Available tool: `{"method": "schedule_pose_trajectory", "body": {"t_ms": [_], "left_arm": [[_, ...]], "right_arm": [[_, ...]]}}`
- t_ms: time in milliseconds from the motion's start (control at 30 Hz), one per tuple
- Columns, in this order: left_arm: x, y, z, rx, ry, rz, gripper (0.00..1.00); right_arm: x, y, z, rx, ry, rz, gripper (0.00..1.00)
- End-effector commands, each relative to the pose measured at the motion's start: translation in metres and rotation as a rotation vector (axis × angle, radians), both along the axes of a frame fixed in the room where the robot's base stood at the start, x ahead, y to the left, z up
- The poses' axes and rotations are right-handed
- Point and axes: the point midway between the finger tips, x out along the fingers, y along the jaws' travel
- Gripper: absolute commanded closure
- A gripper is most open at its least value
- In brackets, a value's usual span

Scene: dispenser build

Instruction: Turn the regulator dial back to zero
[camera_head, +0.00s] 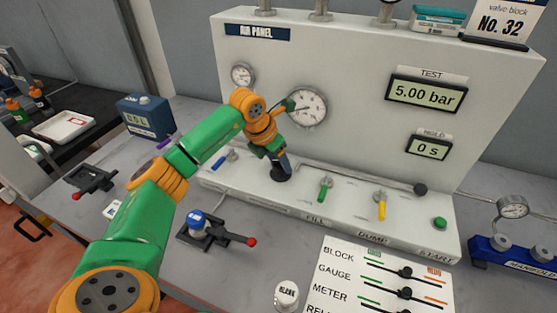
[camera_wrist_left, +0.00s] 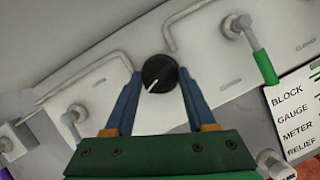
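The regulator dial (camera_head: 281,174) is a round black knob on the sloping front of the white air panel. In the left wrist view the dial (camera_wrist_left: 160,74) shows a short white mark towards its lower left edge. My left gripper (camera_head: 283,163) reaches down to the dial, its blue fingers pointing at it. In the wrist view the gripper (camera_wrist_left: 160,72) is open, with one fingertip on either side of the dial. Small gaps seem to show there, so contact is not clear. The test display (camera_head: 426,94) reads 5.00 bar. My right gripper is not in view.
A green lever (camera_head: 325,188) and a yellow lever (camera_head: 381,206) stand right of the dial, a blue lever (camera_head: 222,161) left. A bent pipe (camera_wrist_left: 200,20) runs near the dial. A round gauge (camera_head: 306,106) sits behind my arm. A red-tipped clamp (camera_head: 215,234) lies in front.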

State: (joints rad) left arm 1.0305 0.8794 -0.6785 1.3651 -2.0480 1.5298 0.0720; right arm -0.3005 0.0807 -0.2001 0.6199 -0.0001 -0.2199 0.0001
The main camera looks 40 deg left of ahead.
Motion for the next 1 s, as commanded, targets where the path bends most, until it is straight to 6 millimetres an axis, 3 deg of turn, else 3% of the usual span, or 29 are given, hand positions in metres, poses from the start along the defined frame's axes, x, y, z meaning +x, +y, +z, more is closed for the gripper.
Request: {"method": "schedule_pose_trajectory", "body": {"t_ms": [33,67,167,500,800,833,933,1000], "left_arm": [[0.0000,0.0001,0.0002,0.000,0.000,0.000,0.92],[0.0000,0.0001,0.0003,0.000,0.000,0.000,1.00],[0.0002,-0.0003,0.0007,0.001,0.000,0.024,1.00],[0.0009,-0.0036,0.0004,0.000,-0.002,0.404,1.00],[0.0009,-0.0033,0.0010,-0.001,-0.003,0.430,1.00],[0.0009,-0.0033,0.0011,-0.001,-0.003,0.430,0.39],[0.0007,-0.0034,0.0010,0.000,-0.002,0.429,0.14],[0.0007,-0.0034,0.0008,0.000,-0.002,0.429,0.14]], "right_arm": [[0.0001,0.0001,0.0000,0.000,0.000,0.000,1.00],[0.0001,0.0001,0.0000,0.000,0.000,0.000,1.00],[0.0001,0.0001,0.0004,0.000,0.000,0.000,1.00],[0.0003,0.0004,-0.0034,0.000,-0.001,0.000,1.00],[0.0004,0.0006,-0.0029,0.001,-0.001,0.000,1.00],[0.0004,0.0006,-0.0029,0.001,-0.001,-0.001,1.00],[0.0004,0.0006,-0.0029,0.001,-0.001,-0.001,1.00],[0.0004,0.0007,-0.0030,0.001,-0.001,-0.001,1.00]]}}
